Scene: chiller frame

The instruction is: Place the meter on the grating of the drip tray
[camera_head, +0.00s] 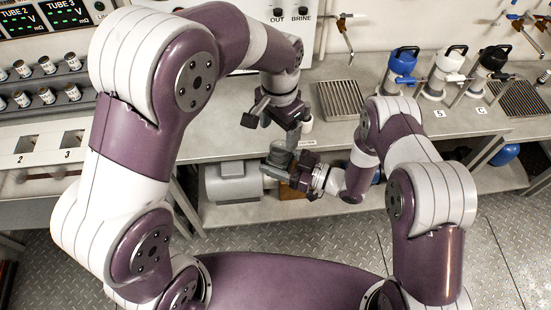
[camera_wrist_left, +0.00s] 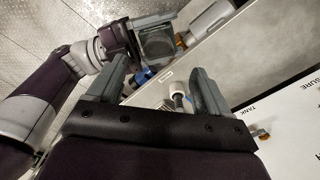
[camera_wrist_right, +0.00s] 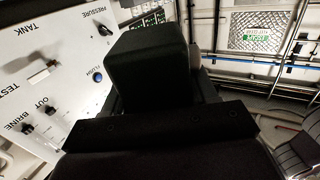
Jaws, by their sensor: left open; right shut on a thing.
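The meter (camera_head: 280,156) is a dark grey-green boxy device, held in front of the bench edge. In the left wrist view it shows a square, glassy-looking face (camera_wrist_left: 157,46); in the right wrist view it is a black block (camera_wrist_right: 150,62). My right gripper (camera_head: 289,168) is shut on it. My left gripper (camera_head: 273,130) is open, just above and behind the meter, with its two fingers (camera_wrist_left: 162,88) apart and nothing clearly held. A drip tray with a slatted grating (camera_head: 341,100) lies on the bench right of my left gripper, bare. Another grating (camera_head: 522,98) lies at the far right.
A small white cylindrical thing (camera_head: 307,122) stands by my left gripper. Blue-, white- and black-topped bottles (camera_head: 402,70) stand in holders between the gratings. A grey motor-like unit (camera_head: 233,183) sits on the lower shelf. The bench front is mostly clear.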

